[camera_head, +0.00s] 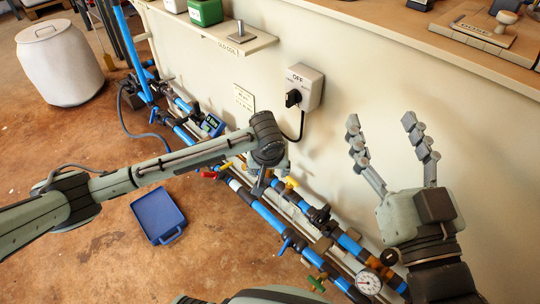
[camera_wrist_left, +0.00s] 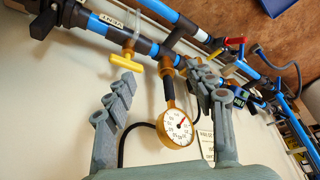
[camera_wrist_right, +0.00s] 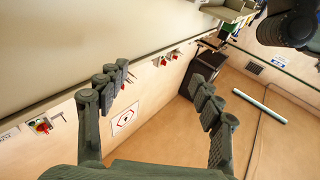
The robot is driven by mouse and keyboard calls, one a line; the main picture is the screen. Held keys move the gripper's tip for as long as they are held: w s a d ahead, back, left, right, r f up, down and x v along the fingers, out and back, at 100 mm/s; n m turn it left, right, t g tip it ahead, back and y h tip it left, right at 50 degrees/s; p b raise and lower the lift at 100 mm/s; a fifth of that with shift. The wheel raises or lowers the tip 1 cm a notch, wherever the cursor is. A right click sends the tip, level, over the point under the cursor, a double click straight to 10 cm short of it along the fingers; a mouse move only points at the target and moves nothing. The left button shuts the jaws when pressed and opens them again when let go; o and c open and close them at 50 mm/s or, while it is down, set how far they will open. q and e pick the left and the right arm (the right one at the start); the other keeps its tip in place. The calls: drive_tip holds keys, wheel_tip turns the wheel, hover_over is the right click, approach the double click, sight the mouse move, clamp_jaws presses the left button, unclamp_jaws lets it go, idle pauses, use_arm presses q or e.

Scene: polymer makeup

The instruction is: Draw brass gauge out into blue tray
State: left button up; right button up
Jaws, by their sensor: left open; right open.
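The brass gauge (camera_wrist_left: 176,127) shows in the left wrist view, with a round white dial and a dark stem reaching up to the pipe. It lies between the spread fingers of my left gripper (camera_wrist_left: 174,90), which is open; I cannot tell whether either finger touches it. In the head view my left gripper (camera_head: 262,172) is over the pipes, and its wrist hides most of the fingers and this gauge. The blue tray (camera_head: 158,211) lies empty on the floor, left of the pipes. My right gripper (camera_head: 382,122) is open and empty in front of the wall, fingers up.
Blue pipes (camera_head: 268,214) with several valves run along the wall. A yellow valve handle (camera_wrist_left: 127,62) is close to my left finger. Another white-dialled gauge (camera_head: 368,281) is at the lower right. A switch box (camera_head: 304,88) is on the wall. Floor around the tray is clear.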

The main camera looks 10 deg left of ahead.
use_arm(q)
drive_tip(key=w, duration=0.3)
drive_tip(key=w+a+b, duration=0.1)
drive_tip(key=w, duration=0.4)
drive_tip(key=shift+w+a+f+b, duration=0.1)
drive_tip(key=shift+w+a+b, duration=0.2)
drive_tip(key=shift+a+b, duration=0.1)
drive_tip(key=b+x, duration=0.1)
drive_tip(key=x, duration=0.2)
drive_tip(key=shift+w+f, duration=0.15)
drive_tip(key=shift+f, duration=0.15)
drive_tip(key=shift+w+f, duration=0.25)
drive_tip(key=shift+f, duration=0.25)
use_arm(e)
drive_tip(key=s+d+r+t+y, duration=0.1)
drive_tip(key=s+r+t, duration=0.2)
drive_tip(key=r+t, duration=0.3)
drive_tip(key=shift+s+d+r+y, duration=0.2)
drive_tip(key=shift+s+r+y, duration=0.1)
drive_tip(key=shift+r, duration=0.6)
use_arm(q)
drive_tip(key=shift+c, duration=0.4)
drive_tip(key=shift+a, duration=0.1)
drive_tip(key=c, duration=1.2)
